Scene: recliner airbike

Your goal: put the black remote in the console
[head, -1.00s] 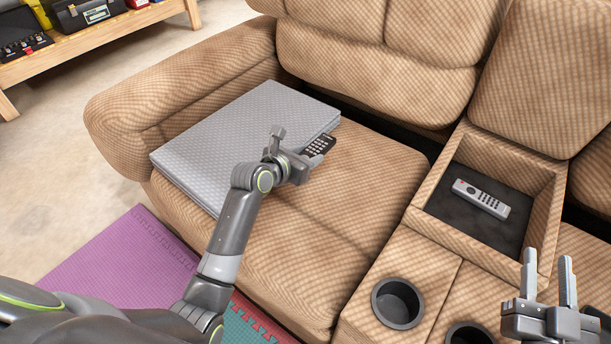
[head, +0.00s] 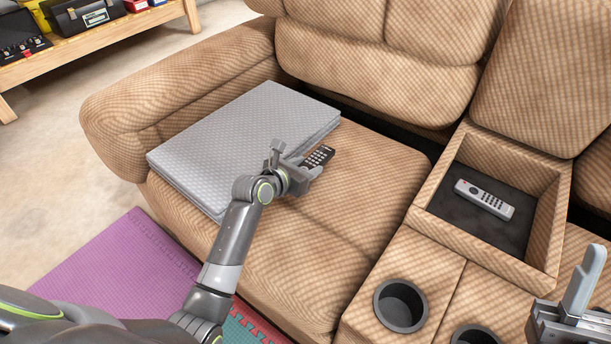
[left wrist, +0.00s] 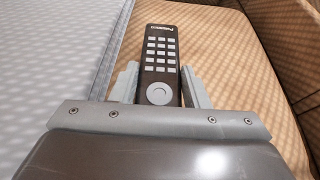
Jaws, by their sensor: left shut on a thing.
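The black remote (head: 319,157) lies along the right edge of the grey folded mat on the sofa seat. My left gripper (head: 301,170) is shut on its near end; in the left wrist view the two fingers (left wrist: 158,92) flank the remote (left wrist: 160,55), its buttons facing up. The console (head: 553,225) is an open padded box to the right, with a dark floor. A light grey remote (head: 484,199) lies inside it. My right gripper (head: 583,282) is at the lower right, just beyond the console's front; its fingers overlap in the view.
The grey folded mat (head: 240,130) covers the left part of the seat (head: 345,215). Two cup holders (head: 401,305) sit in front of the console. The console floor has free room around the light grey remote.

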